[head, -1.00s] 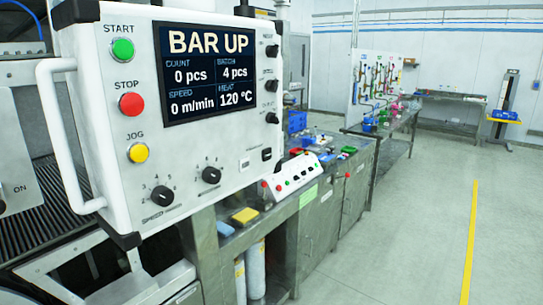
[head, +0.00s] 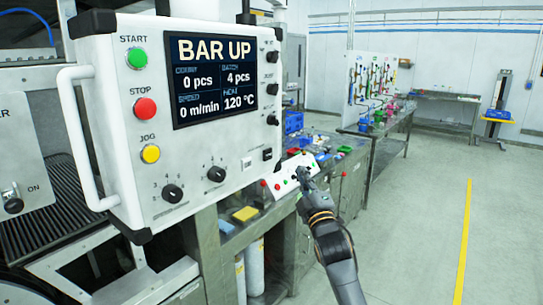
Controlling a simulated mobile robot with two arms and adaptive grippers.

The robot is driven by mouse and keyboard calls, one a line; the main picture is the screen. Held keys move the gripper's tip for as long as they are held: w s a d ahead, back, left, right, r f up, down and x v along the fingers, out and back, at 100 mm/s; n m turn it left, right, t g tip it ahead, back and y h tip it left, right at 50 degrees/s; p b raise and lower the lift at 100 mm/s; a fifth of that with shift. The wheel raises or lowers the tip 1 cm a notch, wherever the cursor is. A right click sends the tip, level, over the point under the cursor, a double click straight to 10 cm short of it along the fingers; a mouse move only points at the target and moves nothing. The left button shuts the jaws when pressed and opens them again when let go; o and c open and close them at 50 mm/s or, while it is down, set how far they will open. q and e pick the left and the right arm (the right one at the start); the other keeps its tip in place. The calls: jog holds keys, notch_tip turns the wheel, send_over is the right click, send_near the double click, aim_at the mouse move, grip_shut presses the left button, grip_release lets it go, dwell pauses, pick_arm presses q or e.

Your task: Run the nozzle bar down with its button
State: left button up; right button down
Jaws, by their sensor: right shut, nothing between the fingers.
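A white control panel (head: 180,205) hangs at the left, with a screen (head: 214,78) reading "BAR UP". It carries a green START button (head: 137,58), a red STOP button (head: 145,108) and a yellow JOG button (head: 151,153). A small white sloped button box (head: 270,191) with coloured buttons sits on the bench behind and right of it. My right gripper (head: 303,175) is shut and empty at this box, covering part of its right side. I cannot tell whether it touches a button. No nozzle bar can be made out. My left gripper is not in view.
A white handle (head: 82,140) sticks out at the panel's left edge. A metal bench (head: 250,238) carries a yellow block (head: 245,214), with blue bins (head: 293,121) further back. The floor at the right is open, with a yellow line (head: 463,240).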

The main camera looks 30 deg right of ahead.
aim_at(268, 155)
jog(key=shift+s+d+r+h, duration=0.15)
jog(key=shift+s+r, duration=0.1)
jog(key=shift+r, duration=0.35)
jog(key=shift+s+r+h, duration=0.15)
jog(key=shift+s+r, duration=0.1)
jog(key=shift+r, duration=0.35)
jog(key=w+a+b, duration=0.2)
jog(key=w+a, duration=0.1)
jog(key=w, duration=0.5)
jog(key=shift+a+t+b, duration=0.2)
jog(key=shift+t+b, duration=0.1)
jog(key=shift+b, duration=0.05)
jog(key=shift+w, duration=0.15)
dwell(0.4)
jog(key=shift+w+a, duration=0.15)
jog(key=shift+w, duration=0.2)
